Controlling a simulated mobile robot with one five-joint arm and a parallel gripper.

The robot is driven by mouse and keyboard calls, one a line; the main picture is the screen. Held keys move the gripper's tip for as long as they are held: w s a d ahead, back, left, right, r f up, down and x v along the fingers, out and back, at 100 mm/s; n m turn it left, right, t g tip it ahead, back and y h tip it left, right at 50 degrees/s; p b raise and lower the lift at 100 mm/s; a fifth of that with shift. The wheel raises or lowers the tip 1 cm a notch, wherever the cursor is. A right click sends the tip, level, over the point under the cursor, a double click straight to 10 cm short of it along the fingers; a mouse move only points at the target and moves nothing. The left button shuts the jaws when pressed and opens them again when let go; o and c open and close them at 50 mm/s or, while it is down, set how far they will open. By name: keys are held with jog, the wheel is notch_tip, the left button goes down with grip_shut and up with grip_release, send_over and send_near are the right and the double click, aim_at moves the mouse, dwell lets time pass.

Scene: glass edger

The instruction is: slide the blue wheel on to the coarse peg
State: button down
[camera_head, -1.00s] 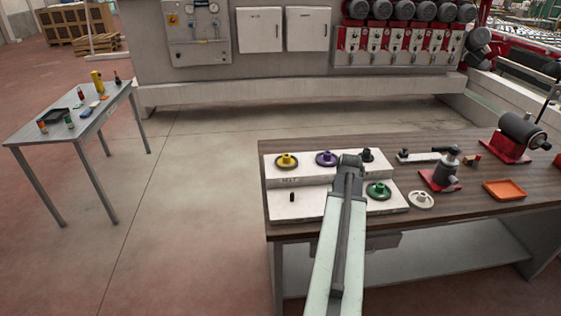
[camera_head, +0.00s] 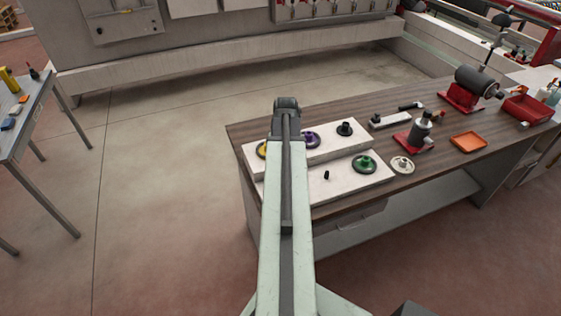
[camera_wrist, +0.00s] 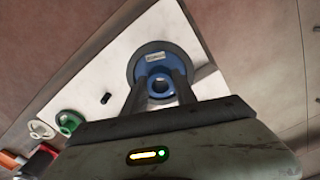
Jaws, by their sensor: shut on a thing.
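My gripper (camera_wrist: 159,90) is shut on the blue wheel (camera_wrist: 148,60), with its two fingers on either side of the raised hub. The wheel overlaps one end of the white peg board (camera_wrist: 172,28) in the wrist view; its height above the board is unclear. A bare dark peg (camera_wrist: 105,98) stands beside it, also seen in the head view (camera_head: 327,175). In the head view my arm hides the wheel, my fingertips and the front-left part of the board (camera_head: 345,188). I cannot tell which peg is the coarse one.
A green wheel (camera_head: 365,164) sits at the board's front right, with a cream wheel (camera_head: 402,165) beside the board. Yellow (camera_head: 262,149) and purple (camera_head: 311,139) wheels and a black piece (camera_head: 345,129) are on the back row. A grey-and-red tool (camera_head: 420,131) stands farther right.

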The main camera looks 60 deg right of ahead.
notch_tip(320, 180, down, 6)
jog(key=b, duration=0.6)
jog(key=shift+s+a, duration=0.1)
dwell(1.1)
jog(key=shift+f, duration=0.15)
jog(key=shift+f+b, duration=0.35)
jog(key=shift+b, duration=0.15)
jog(key=shift+f+b, duration=1.95)
jog(key=c, duration=0.9)
grip_release()
